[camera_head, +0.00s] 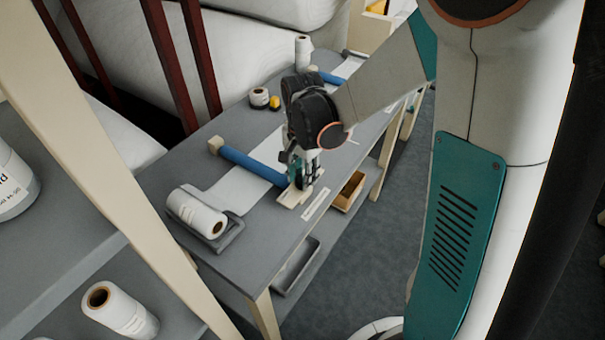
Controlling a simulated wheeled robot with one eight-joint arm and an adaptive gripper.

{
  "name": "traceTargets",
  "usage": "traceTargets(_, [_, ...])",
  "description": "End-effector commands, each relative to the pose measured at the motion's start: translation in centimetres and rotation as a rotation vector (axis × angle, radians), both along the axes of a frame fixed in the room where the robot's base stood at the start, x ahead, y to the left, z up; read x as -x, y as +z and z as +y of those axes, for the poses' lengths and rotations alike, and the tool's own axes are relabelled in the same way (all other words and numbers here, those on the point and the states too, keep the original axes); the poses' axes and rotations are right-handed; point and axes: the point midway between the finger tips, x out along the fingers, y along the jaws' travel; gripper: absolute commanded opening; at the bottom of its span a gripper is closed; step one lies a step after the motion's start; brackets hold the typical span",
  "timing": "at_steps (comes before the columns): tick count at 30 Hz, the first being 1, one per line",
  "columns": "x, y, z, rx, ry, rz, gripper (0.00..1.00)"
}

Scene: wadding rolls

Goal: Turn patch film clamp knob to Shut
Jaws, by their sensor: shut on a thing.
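My gripper (303,176) points down at the near right end of a blue clamp bar (252,165) on the grey bench. Its fingers are closed on the patch film clamp knob, which they mostly hide. A cream base plate (290,199) shows just below the fingers. A white film sheet (240,188) runs from a white roll (202,214) in a dark holder and passes under the blue bar. The knob's pointer and its setting cannot be made out.
A pale label strip (316,205) lies at the bench's front edge. A wooden bin (350,190) and a grey tray (297,266) sit below it. A small roll (259,97) and a yellow item (275,103) stand behind. A cream post (125,190) crosses the left foreground.

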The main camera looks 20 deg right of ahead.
Motion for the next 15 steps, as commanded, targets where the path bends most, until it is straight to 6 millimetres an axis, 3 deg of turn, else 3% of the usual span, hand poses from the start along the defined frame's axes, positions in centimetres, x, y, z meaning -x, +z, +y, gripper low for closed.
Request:
traceTargets(7, [-0.02,0.00,0.01,0.000,0.000,0.000,0.08])
traceTargets(8, [-0.02,0.00,0.01,0.000,0.000,0.000,0.38])
traceTargets(9, [-0.01,0.00,0.01,0.000,0.000,0.000,0.47])
traceTargets(10, [-0.01,0.00,0.01,0.000,0.000,0.000,0.53])
traceTargets(15, [-0.01,0.00,0.01,0.000,0.000,0.000,0.53])
